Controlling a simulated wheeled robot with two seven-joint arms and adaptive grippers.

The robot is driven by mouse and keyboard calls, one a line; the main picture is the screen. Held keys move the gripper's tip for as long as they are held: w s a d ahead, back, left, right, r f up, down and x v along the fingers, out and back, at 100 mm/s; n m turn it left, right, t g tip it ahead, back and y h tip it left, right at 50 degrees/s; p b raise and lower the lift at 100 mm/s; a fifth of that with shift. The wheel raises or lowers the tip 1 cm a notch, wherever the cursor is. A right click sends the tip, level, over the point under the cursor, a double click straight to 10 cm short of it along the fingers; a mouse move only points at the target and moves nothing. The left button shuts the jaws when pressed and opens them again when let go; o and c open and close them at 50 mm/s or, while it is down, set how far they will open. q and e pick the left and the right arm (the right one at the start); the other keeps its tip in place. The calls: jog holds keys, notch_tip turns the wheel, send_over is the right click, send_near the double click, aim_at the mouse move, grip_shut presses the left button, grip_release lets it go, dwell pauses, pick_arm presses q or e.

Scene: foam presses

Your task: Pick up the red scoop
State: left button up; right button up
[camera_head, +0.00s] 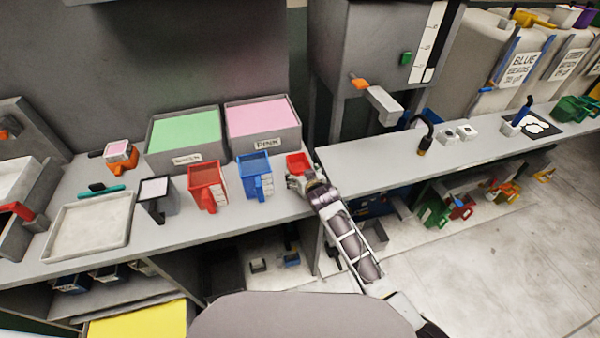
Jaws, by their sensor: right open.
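A small red scoop (297,162) sits at the right end of the left counter, beside the pink bin. My right gripper (293,182) reaches in from the lower right and is open right at the near side of the red scoop. The gripper partly covers the scoop, and I cannot tell whether the fingers touch it. My left gripper is not in view.
A blue measuring jug (255,178) and a red measuring jug (204,178) stand left of the gripper. The pink bin (264,138) and green bin (186,155) stand behind. A shallow tray (88,225) lies at left. The right counter (350,178) has free room.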

jog(key=shift+c, duration=0.4)
jog(key=c, duration=0.9)
jog(key=shift+r, duration=0.15)
jog(key=shift+r, duration=4.9)
